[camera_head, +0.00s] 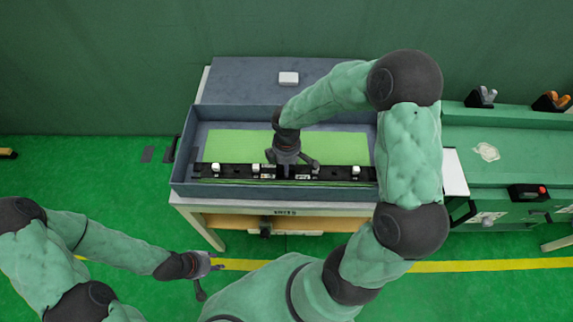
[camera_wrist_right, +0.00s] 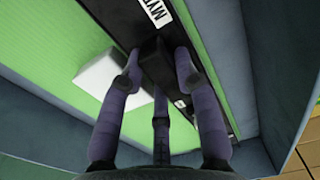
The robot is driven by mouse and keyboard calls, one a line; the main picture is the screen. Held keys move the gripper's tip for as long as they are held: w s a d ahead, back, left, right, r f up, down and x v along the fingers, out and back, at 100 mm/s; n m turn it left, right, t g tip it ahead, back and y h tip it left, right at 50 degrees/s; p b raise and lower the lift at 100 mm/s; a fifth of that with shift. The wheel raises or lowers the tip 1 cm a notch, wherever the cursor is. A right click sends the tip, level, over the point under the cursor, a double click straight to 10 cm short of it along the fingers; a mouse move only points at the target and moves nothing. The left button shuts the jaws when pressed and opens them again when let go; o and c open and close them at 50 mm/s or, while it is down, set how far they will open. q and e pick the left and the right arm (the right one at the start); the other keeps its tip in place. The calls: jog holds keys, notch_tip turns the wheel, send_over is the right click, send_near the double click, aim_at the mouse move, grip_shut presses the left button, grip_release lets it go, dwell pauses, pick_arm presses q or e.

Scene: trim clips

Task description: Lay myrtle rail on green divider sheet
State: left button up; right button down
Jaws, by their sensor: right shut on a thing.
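The myrtle rail (camera_head: 228,170) is a long black strip with several white clips. It lies lengthwise along the near side of the grey tray (camera_head: 178,180), over the green divider sheet (camera_head: 340,147). My right gripper (camera_head: 291,165) is shut on the rail near its middle, from above. In the right wrist view, the gripper (camera_wrist_right: 157,68) has its fingers on both sides of the black rail (camera_wrist_right: 213,60), whose label is partly cut off. I cannot tell whether the rail touches the sheet. My left gripper (camera_head: 211,281) is open and empty, low in front of the table.
A small white block (camera_head: 288,78) sits on the grey surface behind the tray. A green bench (camera_head: 510,150) stands to the right with a black box with a red button (camera_head: 528,193). Green floor is free at the left.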

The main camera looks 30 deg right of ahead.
jog(key=shift+f, duration=0.15)
jog(key=c, duration=0.8)
grip_release()
jog(key=shift+c, duration=0.2)
notch_tip(320, 180, up, 12)
